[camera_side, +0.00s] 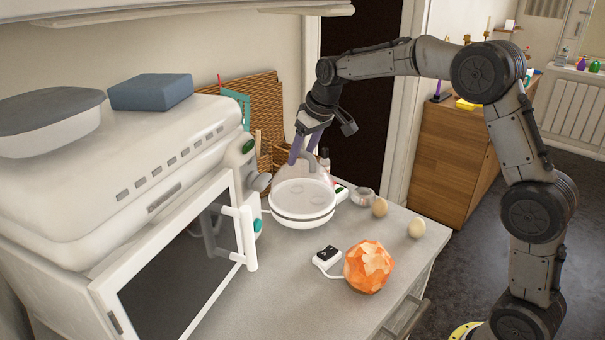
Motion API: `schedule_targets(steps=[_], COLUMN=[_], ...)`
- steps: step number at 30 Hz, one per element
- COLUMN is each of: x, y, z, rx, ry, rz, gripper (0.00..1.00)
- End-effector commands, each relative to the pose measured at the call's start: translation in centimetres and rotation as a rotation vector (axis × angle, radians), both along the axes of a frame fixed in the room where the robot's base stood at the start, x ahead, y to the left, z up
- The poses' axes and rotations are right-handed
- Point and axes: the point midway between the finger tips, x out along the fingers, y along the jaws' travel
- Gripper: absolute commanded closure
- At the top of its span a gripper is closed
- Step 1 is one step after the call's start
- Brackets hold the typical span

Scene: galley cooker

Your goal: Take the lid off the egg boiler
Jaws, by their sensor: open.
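The egg boiler (302,213) is a round white appliance on the grey counter, right of the microwave. Its clear dome-shaped lid (286,182) sits on the base. My gripper (305,158) points down from above at the top of the lid. It is open, with its fingers around or just beside the lid's top; I cannot tell whether they touch it. The handle on the lid is mostly hidden by the fingers.
A white microwave oven (150,180) stands close on the left, its handle (248,240) jutting toward the egg boiler. Two eggs (380,207) (416,228), a small glass cup (362,196), an orange faceted lamp (368,267) and a switch (327,255) lie to the right and front. A wicker basket (262,110) stands behind.

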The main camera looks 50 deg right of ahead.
Motion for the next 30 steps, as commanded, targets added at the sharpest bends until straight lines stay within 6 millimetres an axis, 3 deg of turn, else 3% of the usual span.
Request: schedule_targets(steps=[4, 14, 30], x=[0.0, 0.0, -0.01], y=[0.0, -0.01, -0.02], z=[0.03, 0.09, 0.12], rx=[0.0, 0.0, 0.0], ry=[0.0, -0.001, -0.002], rz=[0.0, 0.0, 0.0], gripper=[0.4, 0.99, 1.0])
